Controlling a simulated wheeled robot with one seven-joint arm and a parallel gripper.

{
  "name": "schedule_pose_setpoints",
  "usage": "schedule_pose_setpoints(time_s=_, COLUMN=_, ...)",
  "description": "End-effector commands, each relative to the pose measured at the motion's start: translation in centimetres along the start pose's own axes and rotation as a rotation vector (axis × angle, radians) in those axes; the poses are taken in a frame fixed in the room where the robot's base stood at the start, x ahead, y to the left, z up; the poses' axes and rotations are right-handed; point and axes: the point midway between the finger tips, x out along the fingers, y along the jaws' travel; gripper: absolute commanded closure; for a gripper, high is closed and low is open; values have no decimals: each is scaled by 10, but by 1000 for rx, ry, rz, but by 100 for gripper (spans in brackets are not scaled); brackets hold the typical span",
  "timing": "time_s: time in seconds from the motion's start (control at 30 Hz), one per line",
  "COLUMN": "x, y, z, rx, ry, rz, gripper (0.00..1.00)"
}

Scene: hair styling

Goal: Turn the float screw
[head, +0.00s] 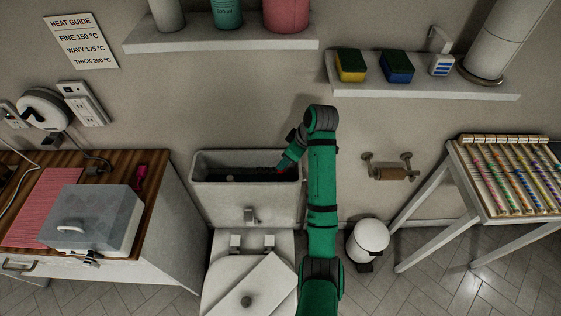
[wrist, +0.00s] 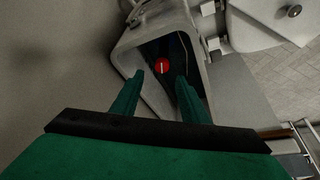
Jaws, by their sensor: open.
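The float screw (wrist: 162,66) is a round red head with a pale slot, inside the open toilet tank (wrist: 122,48). In the wrist view my gripper (wrist: 160,77) is open, with its two green fingers apart and the red head showing between and just beyond their tips. I see no contact, and the depth gap is hard to tell. In the head view my gripper (head: 284,167) reaches over the right part of the tank (head: 245,205). The screw cannot be clearly made out there.
A white slab with a round knob (head: 246,301) lies across the toilet below the tank. A cabinet (head: 165,235) stands left, a paper holder (head: 390,172) and small bin (head: 368,240) right. Shelves (head: 225,45) hang above. The tank walls surround the screw closely.

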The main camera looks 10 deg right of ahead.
Motion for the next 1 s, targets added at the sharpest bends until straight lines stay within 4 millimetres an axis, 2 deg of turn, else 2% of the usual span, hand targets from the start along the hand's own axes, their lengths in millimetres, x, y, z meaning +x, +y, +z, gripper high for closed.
schedule_pose_setpoints(time_s=0.2, x=32, y=1, z=3, rx=4, ry=-2, rz=0, gripper=59)
schedule_pose_setpoints(time_s=0.4, x=52, y=-1, z=-1, rx=-2, ry=0, rz=-1, gripper=59)
schedule_pose_setpoints(time_s=0.73, x=57, y=-2, z=-2, rx=-3, ry=0, rz=-1, gripper=59)
schedule_pose_setpoints(time_s=0.77, x=57, y=-2, z=-2, rx=-3, ry=0, rz=-1, gripper=62)
schedule_pose_setpoints(time_s=0.9, x=57, y=-2, z=-2, rx=-3, ry=0, rz=-1, gripper=95)
schedule_pose_setpoints(time_s=0.93, x=57, y=-2, z=-2, rx=-3, ry=0, rz=-1, gripper=100)
schedule_pose_setpoints(time_s=1.0, x=57, y=-2, z=-2, rx=-3, ry=0, rz=-1, gripper=100)
